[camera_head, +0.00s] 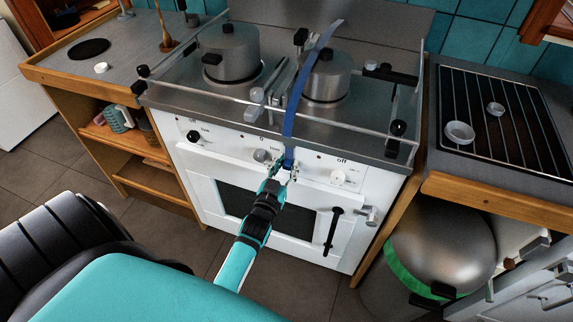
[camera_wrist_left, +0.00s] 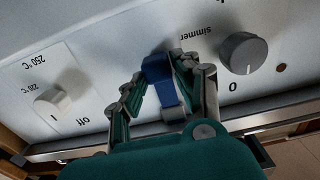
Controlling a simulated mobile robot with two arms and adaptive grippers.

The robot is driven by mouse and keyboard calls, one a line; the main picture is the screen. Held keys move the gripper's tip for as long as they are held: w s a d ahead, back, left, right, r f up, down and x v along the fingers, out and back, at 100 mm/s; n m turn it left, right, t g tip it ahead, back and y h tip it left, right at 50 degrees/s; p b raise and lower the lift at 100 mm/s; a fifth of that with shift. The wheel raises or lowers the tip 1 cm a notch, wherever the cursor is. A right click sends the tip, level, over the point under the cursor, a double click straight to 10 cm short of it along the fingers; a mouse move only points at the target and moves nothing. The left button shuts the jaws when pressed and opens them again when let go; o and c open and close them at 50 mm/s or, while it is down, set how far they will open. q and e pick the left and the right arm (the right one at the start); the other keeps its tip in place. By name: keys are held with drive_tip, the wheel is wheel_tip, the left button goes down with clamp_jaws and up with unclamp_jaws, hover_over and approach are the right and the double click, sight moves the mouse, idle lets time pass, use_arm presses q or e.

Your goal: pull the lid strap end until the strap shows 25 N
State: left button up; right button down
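A blue strap (camera_head: 295,105) runs from above the right-hand pot (camera_head: 326,78), down past the pot's left side and over the cooker's front edge. Its lower end is at my left gripper (camera_head: 284,168), in front of the cooker's control panel. In the left wrist view the blue strap end (camera_wrist_left: 160,82) sits between the two fingertips of my left gripper (camera_wrist_left: 158,80), which appear to touch both its sides. I cannot read any force on the strap. My right gripper is not in view.
A second lidded pot (camera_head: 230,52) stands at the back left of the cooker. A metal rail (camera_head: 210,101) runs along the cooktop's front. Control knobs (camera_wrist_left: 243,53) flank my left gripper. The oven door (camera_head: 262,209) is below. A round metal bin (camera_head: 440,245) stands at right.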

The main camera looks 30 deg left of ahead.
use_arm(q)
drive_tip(key=c, duration=0.4)
clamp_jaws()
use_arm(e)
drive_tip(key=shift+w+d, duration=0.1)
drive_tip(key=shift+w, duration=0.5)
